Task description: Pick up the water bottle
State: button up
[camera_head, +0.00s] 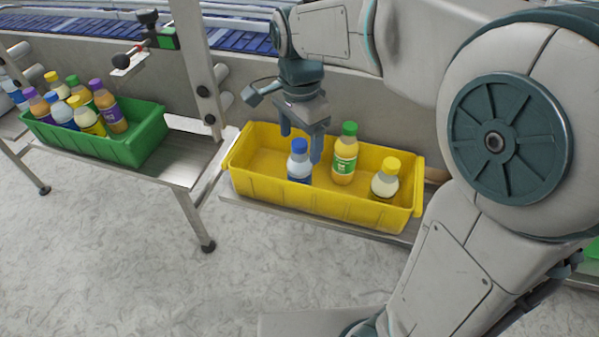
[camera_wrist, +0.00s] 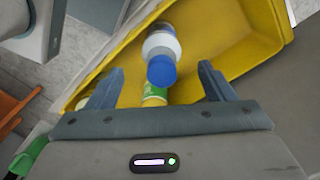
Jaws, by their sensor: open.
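The water bottle (camera_head: 299,165) has a blue cap and a blue label. It stands in the left half of the yellow crate (camera_head: 318,203) in the head view. My gripper (camera_head: 301,146) is open just above it, with the fingers pointing down. In the wrist view the water bottle (camera_wrist: 161,56) shows cap towards the camera, a little beyond the gap between the open fingers of my gripper (camera_wrist: 160,90). Nothing is held. The bottle's lower part is partly hidden by the crate's front wall.
A green-capped juice bottle (camera_head: 345,155) stands close to the right of the water bottle, and a yellow-capped bottle (camera_head: 386,179) is farther right. The crate's left end is empty. A green crate (camera_head: 142,147) full of bottles sits on a shelf at left.

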aim_at(299, 156)
jog(key=shift+w+f, duration=0.1)
jog(key=shift+f, duration=2.8)
jog(key=c, duration=1.4)
jog(key=shift+c, duration=0.9)
jog(key=shift+r, duration=0.2)
